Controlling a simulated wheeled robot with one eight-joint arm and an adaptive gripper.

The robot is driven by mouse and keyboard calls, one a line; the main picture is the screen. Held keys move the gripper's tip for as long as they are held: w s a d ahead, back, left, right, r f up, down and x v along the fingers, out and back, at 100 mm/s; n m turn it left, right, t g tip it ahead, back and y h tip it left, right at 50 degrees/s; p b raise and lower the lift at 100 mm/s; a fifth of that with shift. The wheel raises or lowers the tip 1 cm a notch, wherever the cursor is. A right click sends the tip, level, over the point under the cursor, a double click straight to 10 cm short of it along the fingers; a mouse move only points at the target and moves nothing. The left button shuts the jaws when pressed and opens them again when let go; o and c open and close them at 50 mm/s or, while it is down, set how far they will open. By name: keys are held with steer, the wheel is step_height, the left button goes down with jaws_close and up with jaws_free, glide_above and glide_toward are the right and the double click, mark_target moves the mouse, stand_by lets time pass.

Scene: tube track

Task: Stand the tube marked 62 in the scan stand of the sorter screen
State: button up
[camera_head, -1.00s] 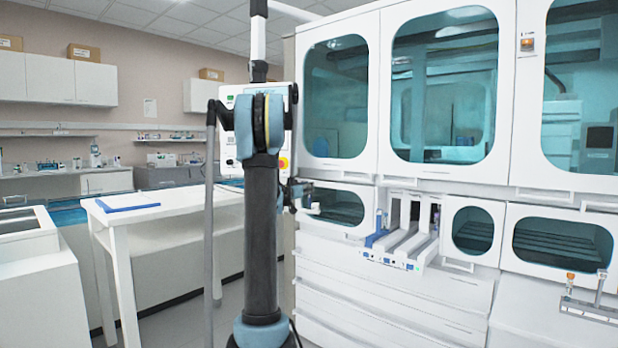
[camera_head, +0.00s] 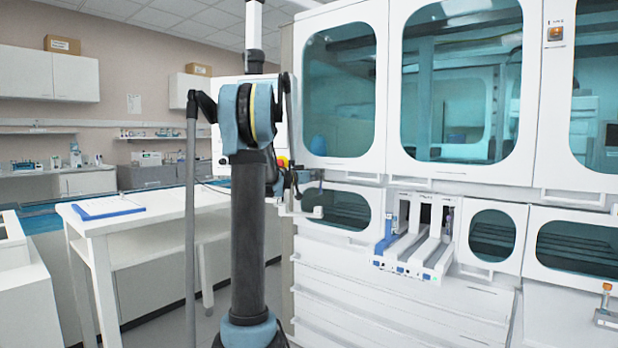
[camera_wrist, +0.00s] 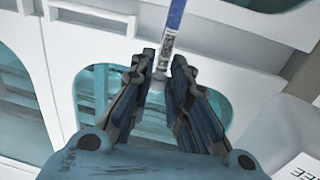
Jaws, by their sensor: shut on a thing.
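In the wrist view my gripper (camera_wrist: 162,66) is shut on a slim tube (camera_wrist: 167,43) with a blue upper part and a barcode label. No number is readable on it. In the head view my gripper is mostly hidden behind my arm, near the machine's lower left window. The sorter screen (camera_head: 222,153) seems to be the white panel largely hidden behind my arm, with a red and yellow button at its edge. A white panel with dark lettering (camera_wrist: 303,165) is cut off in the wrist view's lower right corner. I cannot make out the scan stand.
The white machine (camera_head: 345,262) fills the right side, with a several-lane rack (camera_head: 428,262) jutting from its front. An orange-capped tube (camera_head: 606,289) stands at the far right. A white table (camera_head: 150,212) with a blue-edged board (camera_head: 103,210) is on the left.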

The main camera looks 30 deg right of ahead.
steer(key=f, duration=0.3)
steer(key=a+f, duration=0.1)
steer(key=shift+w+f, duration=0.3)
steer(key=shift+w, duration=0.05)
steer(key=shift+s, duration=0.15)
stand_by(0.5)
steer(key=shift+f, duration=1.6)
stand_by(1.2)
steer(key=o, duration=0.9)
steer(key=shift+c, duration=0.2)
steer(key=shift+a, duration=0.1)
